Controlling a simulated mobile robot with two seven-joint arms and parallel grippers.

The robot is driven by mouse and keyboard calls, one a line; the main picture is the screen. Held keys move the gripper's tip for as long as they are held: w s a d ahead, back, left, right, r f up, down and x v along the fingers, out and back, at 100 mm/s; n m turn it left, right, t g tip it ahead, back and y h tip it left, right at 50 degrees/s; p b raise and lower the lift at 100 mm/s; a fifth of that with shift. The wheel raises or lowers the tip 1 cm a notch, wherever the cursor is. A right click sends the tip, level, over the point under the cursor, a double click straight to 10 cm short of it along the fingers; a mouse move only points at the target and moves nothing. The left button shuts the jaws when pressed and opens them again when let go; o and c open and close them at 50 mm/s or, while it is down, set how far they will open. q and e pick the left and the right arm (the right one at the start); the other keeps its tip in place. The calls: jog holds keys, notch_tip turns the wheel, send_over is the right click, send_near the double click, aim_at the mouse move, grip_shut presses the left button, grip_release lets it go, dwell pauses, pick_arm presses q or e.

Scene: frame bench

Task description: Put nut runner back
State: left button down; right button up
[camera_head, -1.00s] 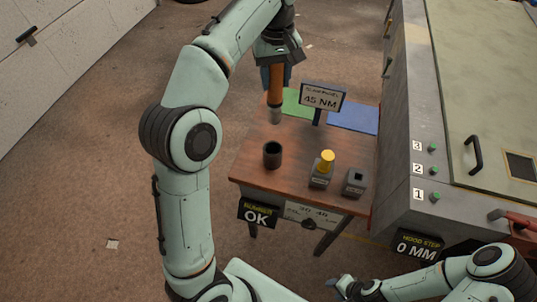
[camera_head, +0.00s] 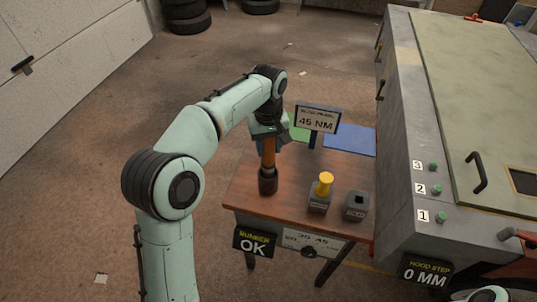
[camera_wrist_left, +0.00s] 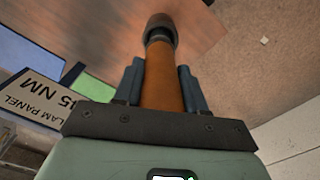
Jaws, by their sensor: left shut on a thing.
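The nut runner has an orange body (camera_head: 268,152), upright above the dark round holder (camera_head: 268,182) on the wooden bench (camera_head: 243,190). Its grey lower end is hidden, and it appears to be inside the holder. My left gripper (camera_head: 268,136) is shut on the nut runner near its top. In the left wrist view, the orange body (camera_wrist_left: 162,80) sits between the blue-grey fingers and runs to the dark round holder (camera_wrist_left: 161,26). My right gripper is out of view.
A grey block (camera_head: 318,204) with a yellow knob and a grey socketed block (camera_head: 355,207) stand right of the holder. A 45 NM sign (camera_head: 317,120) stands behind, near green and blue mats (camera_head: 348,140). A large grey cabinet (camera_head: 403,160) borders the bench's right.

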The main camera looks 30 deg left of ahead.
aim_at(268, 155)
pick_arm(q)
jog(key=shift+f+b, duration=0.3)
jog(key=shift+f, duration=1.35)
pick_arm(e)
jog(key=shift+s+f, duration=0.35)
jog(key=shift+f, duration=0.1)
pick_arm(q)
jog(key=shift+f, duration=0.3)
jog(key=c, duration=0.6)
grip_release()
jog(key=shift+c, duration=0.2)
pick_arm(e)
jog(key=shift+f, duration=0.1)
pick_arm(q)
notch_tip(268, 155, up, 12)
jog(key=p, duration=0.3)
jog(key=shift+r, duration=0.25)
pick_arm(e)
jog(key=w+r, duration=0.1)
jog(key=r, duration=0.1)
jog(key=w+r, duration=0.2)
pick_arm(q)
jog(key=shift+f, duration=0.1)
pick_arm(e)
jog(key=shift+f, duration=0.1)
